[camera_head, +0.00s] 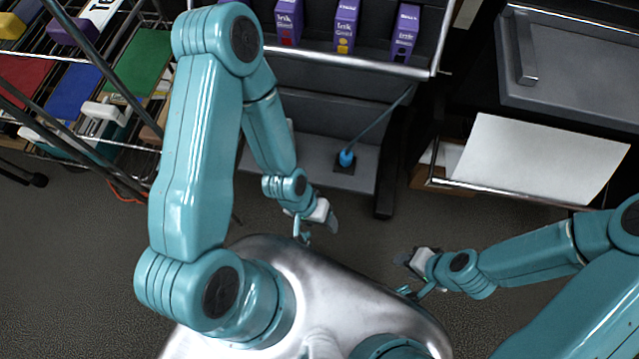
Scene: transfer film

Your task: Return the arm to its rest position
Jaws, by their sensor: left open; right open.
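My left arm is teal and bends up, over and back down, so that its gripper (318,222) hangs just beyond the front edge of my silver body. That gripper is small in the view, open, with nothing seen in it. My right arm comes in from the right, and its gripper (408,262) points left near the body's right front edge. It is open and no object shows in it. The two grippers are apart from each other, and neither touches the furniture.
A rack with purple boxes (345,25) stands ahead, with a blue-tipped stick (346,157) on its grey base. A wire shelf of coloured folders (143,62) is at left. At right, a white sheet (540,158) lies below a grey machine (575,70). Dark floor (70,260) is clear.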

